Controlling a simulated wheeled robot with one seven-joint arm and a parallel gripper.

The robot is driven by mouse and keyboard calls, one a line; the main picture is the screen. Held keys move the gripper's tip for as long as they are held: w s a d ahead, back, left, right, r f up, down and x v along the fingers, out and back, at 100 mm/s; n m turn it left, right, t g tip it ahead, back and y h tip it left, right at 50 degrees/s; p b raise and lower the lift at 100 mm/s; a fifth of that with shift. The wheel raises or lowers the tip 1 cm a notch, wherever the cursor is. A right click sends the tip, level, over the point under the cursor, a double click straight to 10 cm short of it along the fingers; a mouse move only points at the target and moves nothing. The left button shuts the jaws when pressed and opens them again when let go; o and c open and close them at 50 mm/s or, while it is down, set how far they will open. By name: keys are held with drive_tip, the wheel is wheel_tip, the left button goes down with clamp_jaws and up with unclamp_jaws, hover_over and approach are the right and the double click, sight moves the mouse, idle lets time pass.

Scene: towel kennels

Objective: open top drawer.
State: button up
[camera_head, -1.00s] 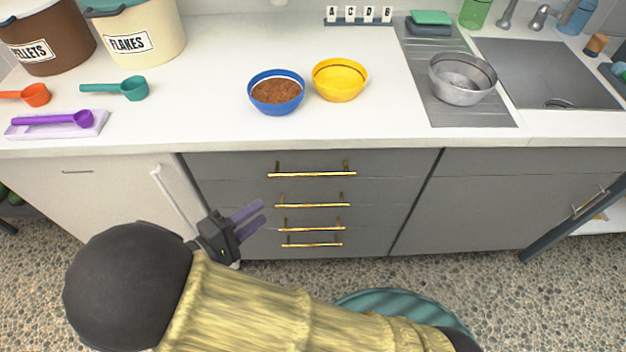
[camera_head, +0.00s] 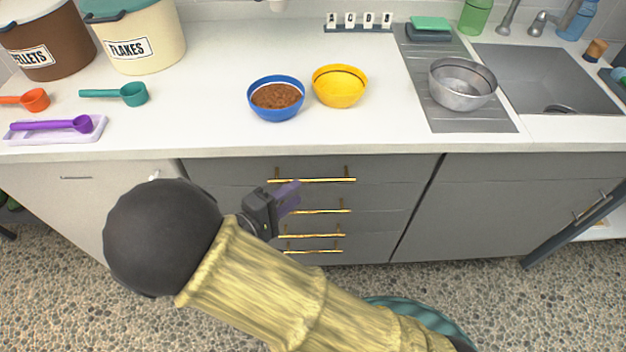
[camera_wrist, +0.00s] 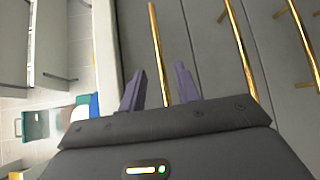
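The top drawer (camera_head: 225,173) is shut in the grey cabinet, its front flush with the fronts around it. Its long brass bar handle (camera_head: 325,180) runs level across the front. In the wrist view this handle (camera_wrist: 156,45) runs upright and appears between my two fingers. My gripper (camera_head: 289,196) is just in front of the handle's left part and overlaps it in the head view. In the wrist view my gripper (camera_wrist: 160,86) has its purple fingers spread apart. I see no finger clearly touching the bar.
Lower drawer handles (camera_head: 318,211) sit close below the top one. The white counter (camera_head: 200,125) overhangs the drawers. It holds a blue bowl (camera_head: 276,113) of brown food, a yellow bowl (camera_head: 340,98) and a steel bowl (camera_head: 462,99). A teal round object (camera_head: 440,317) is on the floor.

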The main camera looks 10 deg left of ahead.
sight(311, 182)
drive_tip(key=x, duration=0.7)
drive_tip(key=shift+d, duration=0.1)
clamp_jaws()
